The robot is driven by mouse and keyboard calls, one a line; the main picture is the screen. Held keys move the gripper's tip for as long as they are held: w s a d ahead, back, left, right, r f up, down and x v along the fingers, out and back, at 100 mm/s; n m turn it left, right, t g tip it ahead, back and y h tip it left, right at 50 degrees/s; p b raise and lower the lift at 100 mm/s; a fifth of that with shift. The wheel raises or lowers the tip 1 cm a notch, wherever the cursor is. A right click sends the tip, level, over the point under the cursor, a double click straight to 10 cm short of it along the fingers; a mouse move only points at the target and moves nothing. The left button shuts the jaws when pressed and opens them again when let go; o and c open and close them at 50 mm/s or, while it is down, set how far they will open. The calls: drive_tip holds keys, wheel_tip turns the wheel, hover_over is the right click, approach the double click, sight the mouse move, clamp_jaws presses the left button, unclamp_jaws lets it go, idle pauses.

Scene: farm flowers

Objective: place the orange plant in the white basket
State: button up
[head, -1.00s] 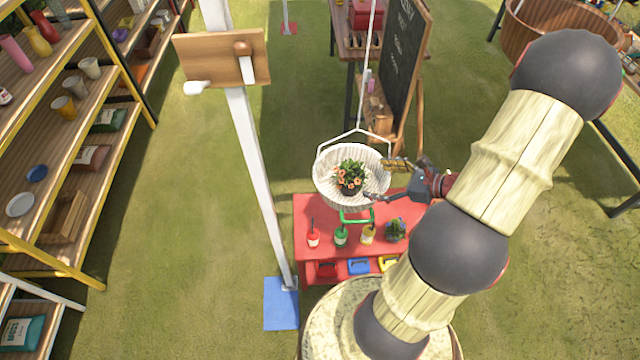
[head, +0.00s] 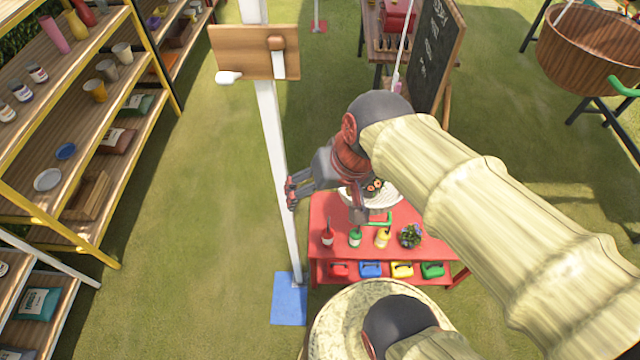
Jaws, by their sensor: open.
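The orange plant (head: 375,187) shows as a few orange flowers and leaves at the basket, partly covered by my arm. It appears to be inside the basket, where it was plainly visible earlier. My gripper (head: 325,203) is open, with its fingers spread wide, left of and in front of the basket. Nothing shows between the fingers. Whether a finger touches the basket cannot be told.
The red table (head: 320,240) holds several bottles and a purple-flowered plant (head: 411,235), with coloured cans on its lower shelf. A white post (head: 280,180) with a wooden board (head: 254,52) stands close left of my gripper. Shelves line the left; grass between is free.

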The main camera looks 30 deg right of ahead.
drive_tip(key=r+n, duration=0.1)
drive_tip(key=r+n+t, duration=0.1)
drive_tip(key=s+a+r+n, duration=0.1)
drive_tip(key=shift+s+r+t+h, duration=0.1)
drive_tip(key=shift+r+t+h, duration=0.2)
drive_tip(key=shift+t+h, duration=0.1)
drive_tip(key=shift+f, duration=0.15)
